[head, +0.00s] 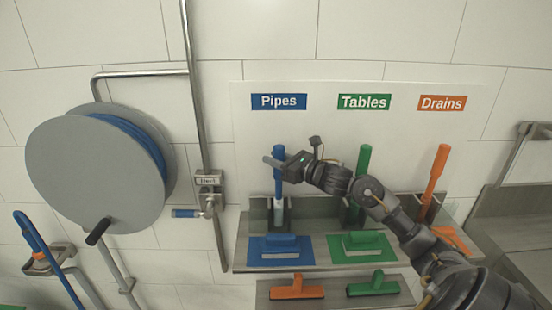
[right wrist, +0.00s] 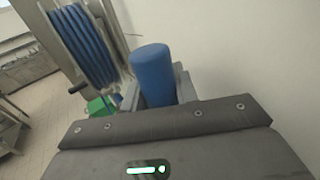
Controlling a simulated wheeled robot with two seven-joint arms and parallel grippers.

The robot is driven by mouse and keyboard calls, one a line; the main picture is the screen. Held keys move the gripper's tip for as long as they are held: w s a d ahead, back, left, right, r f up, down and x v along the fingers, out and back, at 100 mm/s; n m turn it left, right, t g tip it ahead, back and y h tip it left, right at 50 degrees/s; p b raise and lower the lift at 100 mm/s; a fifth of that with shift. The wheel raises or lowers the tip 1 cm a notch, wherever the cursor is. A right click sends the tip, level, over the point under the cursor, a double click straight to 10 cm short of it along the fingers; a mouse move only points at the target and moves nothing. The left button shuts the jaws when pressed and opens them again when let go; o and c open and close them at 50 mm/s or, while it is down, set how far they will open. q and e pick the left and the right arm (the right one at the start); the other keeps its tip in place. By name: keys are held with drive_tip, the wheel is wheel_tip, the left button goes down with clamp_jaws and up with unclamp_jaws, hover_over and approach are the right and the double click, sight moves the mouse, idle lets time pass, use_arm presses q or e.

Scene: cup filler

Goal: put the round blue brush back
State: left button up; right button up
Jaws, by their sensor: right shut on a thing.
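The round blue brush (head: 279,187) stands upright below the "Pipes" label (head: 279,101), with its pale lower end at the grey holder (head: 262,215) on the shelf. My right gripper (head: 277,165) is shut on its blue handle, reaching in from the right. In the right wrist view the blue handle (right wrist: 152,72) rises just beyond my grey gripper body, with grey holder walls beside it. Whether the brush is fully seated in the holder is hard to tell. My left gripper is not in view.
A green brush (head: 363,165) and an orange brush (head: 437,170) stand in holders to the right. Flat blue (head: 280,246) and green (head: 365,242) brushes lie in front. Several pieces sit on the lower shelf (head: 335,300). A hose reel (head: 95,170) and pipe (head: 198,100) are left.

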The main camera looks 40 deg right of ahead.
drive_tip(key=shift+f, duration=0.1)
drive_tip(key=o, duration=1)
drive_tip(key=shift+c, duration=0.2)
drive_tip(key=shift+s, duration=0.1)
drive_tip(key=b+v, duration=0.4)
drive_tip(key=v, duration=0.8)
drive_tip(key=shift+b, duration=0.4)
